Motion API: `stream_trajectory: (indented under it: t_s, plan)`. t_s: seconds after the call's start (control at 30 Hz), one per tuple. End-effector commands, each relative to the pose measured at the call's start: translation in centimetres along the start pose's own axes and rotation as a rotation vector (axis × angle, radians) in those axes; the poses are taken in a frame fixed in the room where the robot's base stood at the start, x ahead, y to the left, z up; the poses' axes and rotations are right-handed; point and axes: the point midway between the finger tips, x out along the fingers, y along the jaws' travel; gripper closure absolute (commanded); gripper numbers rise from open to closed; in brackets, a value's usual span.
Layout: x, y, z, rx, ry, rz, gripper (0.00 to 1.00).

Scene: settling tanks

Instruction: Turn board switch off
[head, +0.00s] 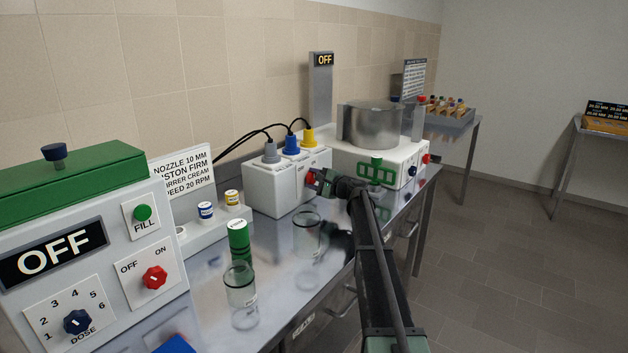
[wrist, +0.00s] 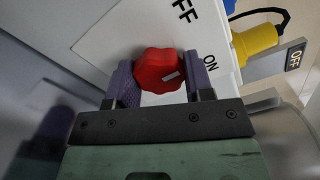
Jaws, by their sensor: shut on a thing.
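The board switch is a red lobed knob (wrist: 158,70) on a white panel marked OFF and ON in the wrist view. Its white mark lies on the side towards the ON label. In the head view the knob (head: 310,177) shows on the front of the white plug board (head: 275,190). My gripper (wrist: 160,88) has its two purple-grey fingers on either side of the knob and is shut on it. In the head view my gripper (head: 318,181) reaches the board from the right, and it partly hides the knob and the panel.
Grey, blue (head: 291,145) and yellow plugs sit on top of the board. An OFF sign (head: 323,60) stands on a post behind. A machine with a steel pot (head: 372,125) is to the right.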

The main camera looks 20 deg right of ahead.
Motion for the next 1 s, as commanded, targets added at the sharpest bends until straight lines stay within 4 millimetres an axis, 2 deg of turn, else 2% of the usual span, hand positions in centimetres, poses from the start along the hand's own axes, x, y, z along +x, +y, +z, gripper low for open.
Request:
stream_trajectory:
  t_s: [0.5, 0.7, 1.0]
  plan:
    - [-0.04, 0.02, 0.01, -0.434, 0.0, 0.001, 0.76]
    - [-0.05, 0.02, 0.01, -0.53, 0.0, 0.001, 0.76]
    - [-0.05, 0.03, 0.01, -0.585, 0.0, 0.001, 0.76]
